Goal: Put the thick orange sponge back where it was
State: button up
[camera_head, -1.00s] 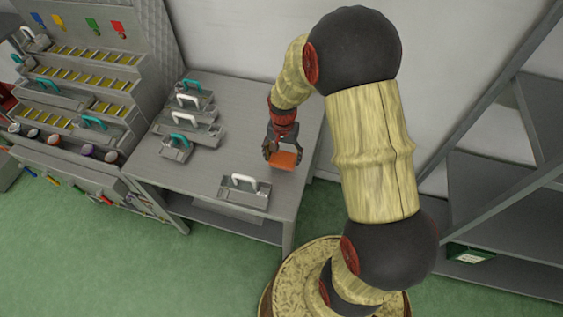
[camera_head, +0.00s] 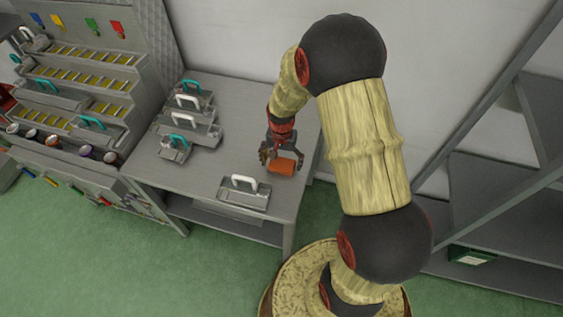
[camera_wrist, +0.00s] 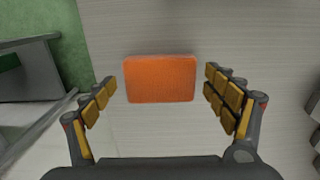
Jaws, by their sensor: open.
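The thick orange sponge (camera_head: 281,167) lies on the grey table near its right side. In the wrist view the sponge (camera_wrist: 160,79) is a rounded block, seen from above. My gripper (camera_head: 281,157) is at the sponge. In the wrist view my gripper's (camera_wrist: 161,95) two padded fingers are spread wide, one on each side of the sponge, with a visible gap on both sides. Nothing is held. Whether the sponge's underside rests flat is hidden.
A grey tray with a white handle (camera_head: 244,193) stands at the table's front edge. Several handled trays (camera_head: 190,128) crowd the table's (camera_head: 240,100) left part. A stepped rack (camera_head: 75,85) stands at the left and grey shelving (camera_head: 500,200) at the right. The table's middle is clear.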

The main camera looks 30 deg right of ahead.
jog(key=shift+r, duration=0.1)
notch_tip(320, 180, up, 12)
jog(key=p, duration=0.3)
notch_tip(320, 180, up, 7)
jog(key=n+t, duration=0.1)
send_over(282, 164)
jog(key=s+a, duration=0.1)
jog(key=a, duration=0.1)
jog(key=s+a+r+n+t, duration=0.2)
jog(key=s+a+r+n, duration=0.2)
jog(key=s+r, duration=0.5)
jog(key=s+a+r+n+t, duration=0.2)
jog(key=s+a+r+n, duration=0.2)
jog(key=s+r, duration=0.5)
jog(key=shift+s+t, duration=0.15)
jog(key=shift+t, duration=0.15)
